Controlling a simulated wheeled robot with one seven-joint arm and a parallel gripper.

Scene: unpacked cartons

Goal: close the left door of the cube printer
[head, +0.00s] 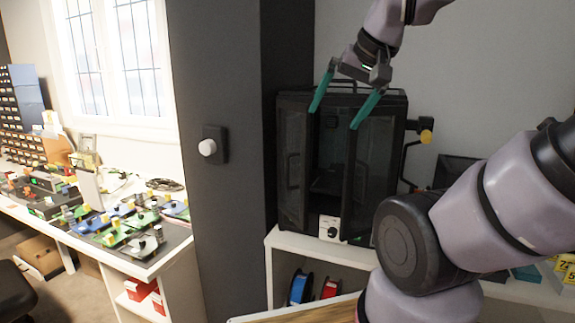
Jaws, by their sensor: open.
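The cube printer (332,186) is a black box with dark clear panels, standing on a white shelf. Its left door (293,170), a dark pane with a handle, shows at the left of the front opening. Its right door (372,175) stands at the right side of the opening. A gap between the two panes shows the dark inside; the exact angle of each door is hard to tell. My gripper (335,116) has teal fingers, spread apart and empty. It points down in front of the printer's upper front; whether it touches a pane cannot be told.
A white control box with a knob (330,229) sits at the printer's lower front. A dark wall with a white knob (207,147) stands close on the left. Blue and red spools (300,287) lie on the shelf below. A cluttered workbench (165,257) is at far left.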

